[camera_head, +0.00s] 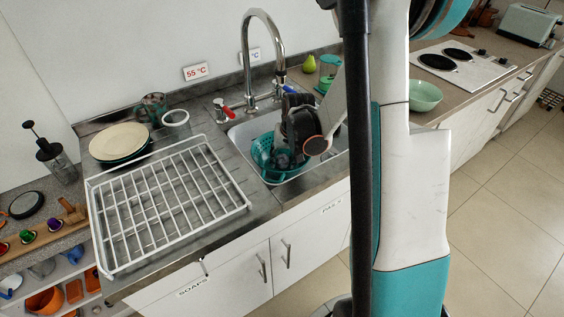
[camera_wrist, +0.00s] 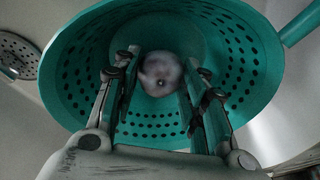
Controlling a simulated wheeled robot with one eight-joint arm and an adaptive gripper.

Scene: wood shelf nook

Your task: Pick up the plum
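The plum (camera_wrist: 161,75) looks pale and purplish-grey in the wrist view, low inside the teal perforated colander (camera_wrist: 262,62). My gripper (camera_wrist: 162,58) reaches down into the colander, with one finger on each side of the plum. The fingers look open, with the plum between them and very close to both; contact is not clear. In the head view the colander (camera_head: 263,153) stands in the sink, and my gripper (camera_head: 282,162) points down into it. The plum cannot be made out there.
The sink (camera_head: 242,130) surrounds the colander, with a tall tap (camera_head: 247,45) behind it. A white wire rack (camera_head: 168,205) lies on the drainboard to the left. A green bowl (camera_head: 424,95) and a pear (camera_head: 309,64) stand on the counter.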

